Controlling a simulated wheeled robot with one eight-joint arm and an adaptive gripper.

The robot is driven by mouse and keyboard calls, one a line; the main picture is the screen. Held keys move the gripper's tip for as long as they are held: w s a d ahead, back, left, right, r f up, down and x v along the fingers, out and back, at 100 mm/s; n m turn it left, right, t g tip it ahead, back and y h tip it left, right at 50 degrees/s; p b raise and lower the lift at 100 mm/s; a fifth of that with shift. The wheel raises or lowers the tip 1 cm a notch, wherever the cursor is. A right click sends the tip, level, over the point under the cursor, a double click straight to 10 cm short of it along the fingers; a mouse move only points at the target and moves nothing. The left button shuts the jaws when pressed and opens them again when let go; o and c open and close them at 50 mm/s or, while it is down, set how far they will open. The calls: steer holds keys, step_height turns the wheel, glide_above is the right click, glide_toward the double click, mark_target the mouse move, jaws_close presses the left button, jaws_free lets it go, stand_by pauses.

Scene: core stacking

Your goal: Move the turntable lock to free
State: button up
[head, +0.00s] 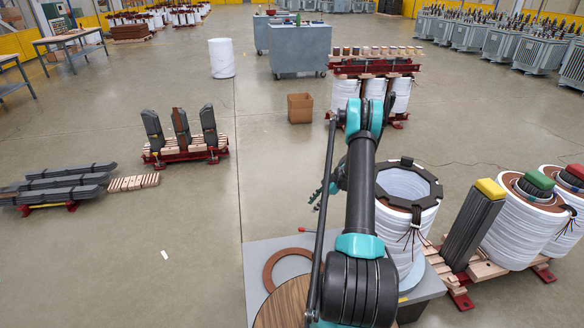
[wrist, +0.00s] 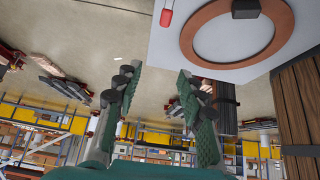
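A small red handle (head: 302,229), which looks like the lock's grip, stands at the back edge of the grey table (head: 262,250). In the wrist view the red handle (wrist: 166,18) is at the top, beside a brown ring, beyond my fingertips. My gripper (head: 318,193) is partly hidden behind my arm in the head view. In the wrist view my gripper (wrist: 157,85) has its two green-padded fingers spread, with nothing between them. It is apart from the handle. A white coil with a dark octagonal top (head: 405,205) stands on a pale disc, seemingly the turntable (head: 412,275).
A brown ring (head: 282,262) and a round wooden plate (head: 280,305) lie on the table, partly behind my arm. Right of it stand a dark core leg with a yellow cap (head: 475,222) and white coils (head: 525,225). Floor left of the table is mostly clear.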

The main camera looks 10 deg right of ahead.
steer(key=s+a+r+m+h, duration=0.1)
steer(key=s+a+r+m, duration=0.25)
steer(key=r, duration=0.45)
steer(key=s+a+r+m+t+h, duration=0.1)
steer(key=s+a+r+m+h, duration=0.15)
steer(key=s+r, duration=0.4)
steer(key=s+a+r+m+h, duration=0.1)
steer(key=s+a+r+m, duration=0.15)
steer(key=r, duration=0.65)
steer(key=s+a+r+m+t+h, duration=0.1)
steer(key=s+m, duration=0.3)
steer(key=s, duration=0.8)
steer(key=s+a+r+m+t+h, duration=0.1)
steer(key=s+m, duration=0.4)
steer(key=s, duration=0.7)
step_height(320, 180, up, 2)
steer(key=shift+s+a+t+h, duration=0.3)
steer(key=shift+t+h, duration=0.15)
steer(key=shift+t, duration=0.15)
steer(key=shift+m, duration=0.25)
steer(key=shift+c, duration=0.7)
